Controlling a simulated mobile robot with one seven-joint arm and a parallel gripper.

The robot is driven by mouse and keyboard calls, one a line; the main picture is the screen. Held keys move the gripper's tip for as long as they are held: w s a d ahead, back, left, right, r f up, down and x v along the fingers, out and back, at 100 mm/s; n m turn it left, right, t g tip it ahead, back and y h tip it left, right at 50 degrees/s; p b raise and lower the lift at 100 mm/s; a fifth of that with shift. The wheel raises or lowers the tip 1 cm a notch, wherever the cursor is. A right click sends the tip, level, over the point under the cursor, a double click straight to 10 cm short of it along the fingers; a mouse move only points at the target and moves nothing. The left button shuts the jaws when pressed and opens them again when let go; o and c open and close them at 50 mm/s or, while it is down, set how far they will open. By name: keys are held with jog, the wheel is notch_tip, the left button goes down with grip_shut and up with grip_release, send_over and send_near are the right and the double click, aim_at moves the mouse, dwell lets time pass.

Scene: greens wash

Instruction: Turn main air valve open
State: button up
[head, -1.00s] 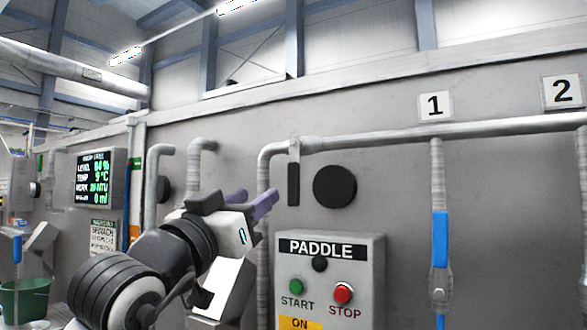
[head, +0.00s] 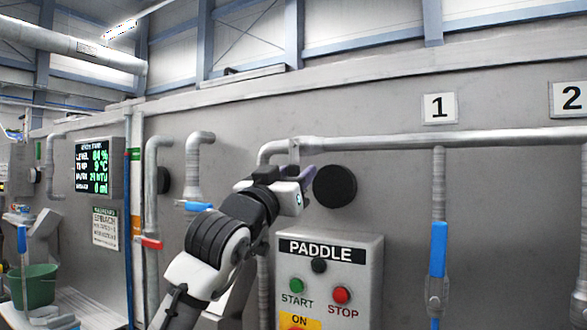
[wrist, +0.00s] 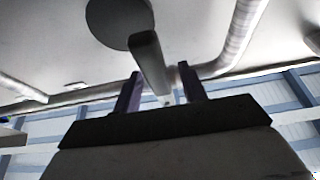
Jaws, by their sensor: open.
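A dark lever handle (wrist: 148,62), which appears to belong to the main air valve, hangs from the grey pipe. In the head view only its mount (head: 294,151) at the pipe shows; my gripper (head: 307,173) hides the hanging handle. In the wrist view my gripper (wrist: 160,86) is open, with its two purple fingers on either side of the lever's line. I cannot tell whether a finger touches it. No label shows on this valve.
A round black disc (head: 335,187) is just right of my gripper. The paddle box (head: 362,262) with START and STOP buttons stands below. A blue valve handle (head: 438,249) hangs under sign 1. Vertical pipes and a red handle (head: 150,243) are at left.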

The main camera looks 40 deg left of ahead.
grip_shut()
dwell(0.3)
